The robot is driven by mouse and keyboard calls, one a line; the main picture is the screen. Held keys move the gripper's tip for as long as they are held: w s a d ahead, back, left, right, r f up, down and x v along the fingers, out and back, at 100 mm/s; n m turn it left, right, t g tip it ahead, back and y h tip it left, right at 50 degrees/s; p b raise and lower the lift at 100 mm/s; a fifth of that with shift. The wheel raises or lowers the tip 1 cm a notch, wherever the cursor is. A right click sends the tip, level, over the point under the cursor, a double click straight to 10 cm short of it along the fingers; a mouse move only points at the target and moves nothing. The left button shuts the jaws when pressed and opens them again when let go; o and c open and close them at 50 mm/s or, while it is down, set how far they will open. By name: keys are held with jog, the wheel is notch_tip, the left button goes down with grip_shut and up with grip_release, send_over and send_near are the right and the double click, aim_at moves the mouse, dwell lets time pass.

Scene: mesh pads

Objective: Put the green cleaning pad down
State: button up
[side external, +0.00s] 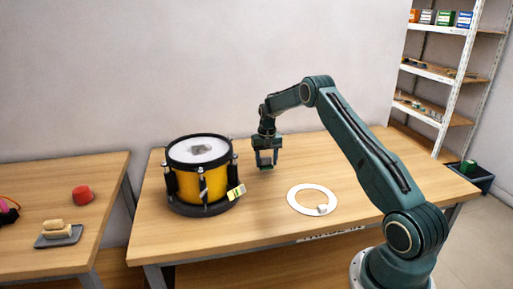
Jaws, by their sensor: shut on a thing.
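My gripper (266,160) points down over the table, to the right of the yellow drum and behind the white ring. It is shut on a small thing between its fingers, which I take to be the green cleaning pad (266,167). The pad is mostly hidden by the fingers and too small to make out well. It is close to the table top, but I cannot tell whether it touches it.
A yellow drum (187,184) with black rims stands left of my gripper, a grey piece (201,149) on its white top. A yellow-green tagged item (236,192) is at its side. A flat white ring (298,207) with a small white block (323,209) lies in front. The table's right is clear.

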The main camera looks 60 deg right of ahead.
aim_at(266, 158)
jog(key=shift+f, duration=1.25)
jog(key=shift+f, duration=0.15)
jog(key=o, duration=0.9)
notch_tip(266, 158, up, 12)
jog(key=shift+r, duration=0.15)
jog(key=shift+r, duration=0.1)
